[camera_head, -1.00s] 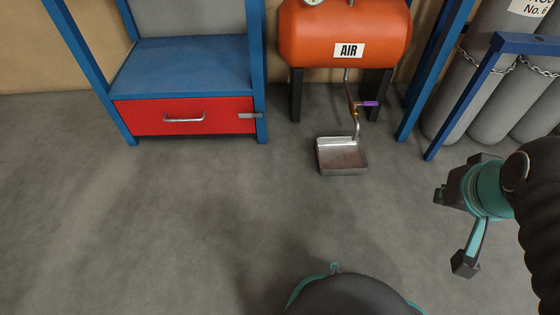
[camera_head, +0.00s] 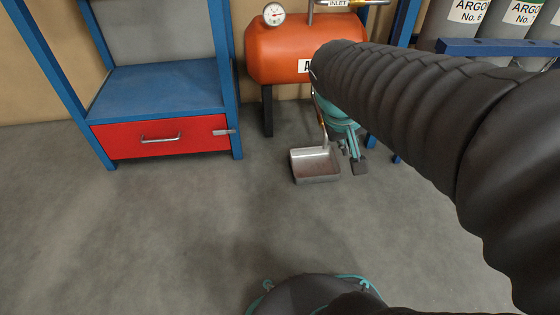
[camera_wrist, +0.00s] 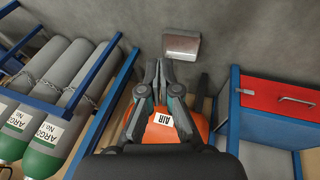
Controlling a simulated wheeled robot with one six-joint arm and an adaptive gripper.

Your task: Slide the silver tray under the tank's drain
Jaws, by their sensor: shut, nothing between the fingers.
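The silver tray (camera_head: 316,179) is a shallow square metal pan on the floor in front of the orange tank (camera_head: 275,52); it also shows in the wrist view (camera_wrist: 182,46). The tank's drain pipe (camera_head: 323,137) comes down at the tray's back right part, its lower end over or just behind the rim; I cannot tell which. My gripper (camera_head: 358,166) is just right of the tray in the head view, pointing down. In the wrist view its fingertips (camera_wrist: 160,63) are together and empty, with the tray beyond them. My arm hides the tank's right side and the valve.
A blue rack (camera_head: 160,88) with a red drawer (camera_head: 160,139) stands left of the tank. Grey argon cylinders (camera_head: 462,20) stand behind a blue rail (camera_head: 490,47) at the right. The floor (camera_head: 180,225) in front is clear.

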